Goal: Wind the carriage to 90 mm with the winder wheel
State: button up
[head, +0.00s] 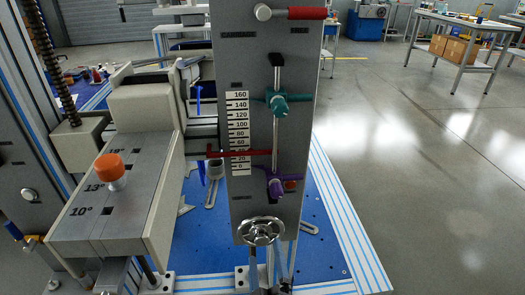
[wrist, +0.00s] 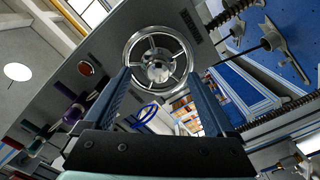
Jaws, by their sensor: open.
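The winder wheel (head: 261,232), a chrome spoked handwheel, sits at the foot of the grey upright panel (head: 258,60). In the wrist view the wheel (wrist: 158,70) is straight ahead, facing me. My gripper (wrist: 158,78) is open, its two blue fingers pointing at the wheel's lower part with nothing clearly held; contact with the rim cannot be told. A white scale (head: 238,120) runs from 0 to 160. A red pointer (head: 225,153) crosses its lower part, above the 20 mark and well below 100. The carriage behind the panel is mostly hidden.
A teal knob clamp (head: 277,104) and a purple one (head: 276,187) sit on the panel's rod. A red-handled lever (head: 305,13) is on top. A grey block with an orange knob (head: 109,167) stands left. Open floor (head: 420,170) lies right of the blue base.

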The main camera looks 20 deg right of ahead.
jog(key=shift+n, duration=0.4)
